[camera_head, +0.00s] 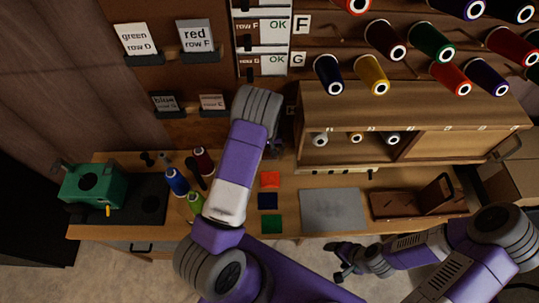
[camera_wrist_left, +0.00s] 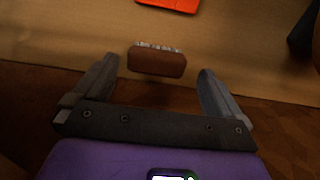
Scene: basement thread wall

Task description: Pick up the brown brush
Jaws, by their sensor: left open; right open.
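The brown brush (camera_wrist_left: 157,62) shows in the left wrist view as a small brown block with a pale bristle row along its upper edge. It lies between the spread fingertips of my left gripper, with a visible gap on each side. I cannot tell how far it is from the fingers in depth. In the head view my left gripper (camera_head: 273,147) is mostly hidden behind my left arm, over the back of the bench, and I cannot make out the brush there. My right gripper (camera_head: 346,262) is open and empty, in front of the bench's front edge.
The wooden bench holds a green machine (camera_head: 92,188), spools and bottles at left, red (camera_head: 270,180), blue and green squares, a grey mat (camera_head: 333,209) and a brown wooden tray (camera_head: 412,204). A wooden cabinet (camera_head: 450,105) and thread pegs rise behind.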

